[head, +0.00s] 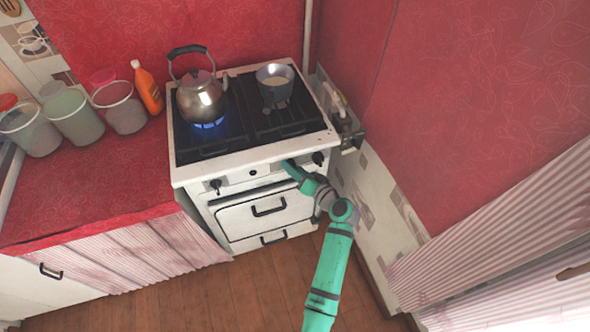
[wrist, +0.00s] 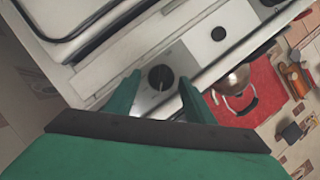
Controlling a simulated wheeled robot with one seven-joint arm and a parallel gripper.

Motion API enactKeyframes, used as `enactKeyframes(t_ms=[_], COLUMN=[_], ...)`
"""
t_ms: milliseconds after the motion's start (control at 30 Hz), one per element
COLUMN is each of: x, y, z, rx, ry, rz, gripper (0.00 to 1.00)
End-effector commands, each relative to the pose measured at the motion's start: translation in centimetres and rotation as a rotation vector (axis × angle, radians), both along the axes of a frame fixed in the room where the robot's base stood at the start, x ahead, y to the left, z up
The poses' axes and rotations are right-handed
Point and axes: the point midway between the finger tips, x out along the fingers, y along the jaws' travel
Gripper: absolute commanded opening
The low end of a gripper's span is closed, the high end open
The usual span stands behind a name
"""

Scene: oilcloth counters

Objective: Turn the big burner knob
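The white stove (head: 180,173) has a black knob at the left (head: 216,185) and another at the right (head: 318,158) of its front panel. My gripper (head: 296,170) is at the panel, left of the right knob in the head view. In the wrist view, my gripper (wrist: 160,88) is open, with its two green fingers apart. A round black knob (wrist: 160,77) on a pale plate shows between the fingertips; it appears to be the right one. Contact is not clear. The knob's pointer setting is hard to read. Which knob is the big one is unclear.
A kettle (head: 200,98) sits over a blue flame at the left burner. A pot (head: 275,82) sits on the right side. The oven door handle (head: 268,207) is below the panel. Jars and an orange bottle (head: 148,87) stand left. A wall closes the right side.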

Motion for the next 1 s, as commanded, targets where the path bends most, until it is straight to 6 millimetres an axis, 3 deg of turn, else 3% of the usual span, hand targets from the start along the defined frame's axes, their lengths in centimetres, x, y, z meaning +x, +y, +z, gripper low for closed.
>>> enactKeyframes(t_ms=[467, 1000], x=[0.0, -0.4], y=[0.3, 1.1], z=[0.2, 0.4], rx=[-0.075, -0.735], ry=[-0.027, -0.239], rz=[0.004, 0.004], gripper=[0.51, 0.51])
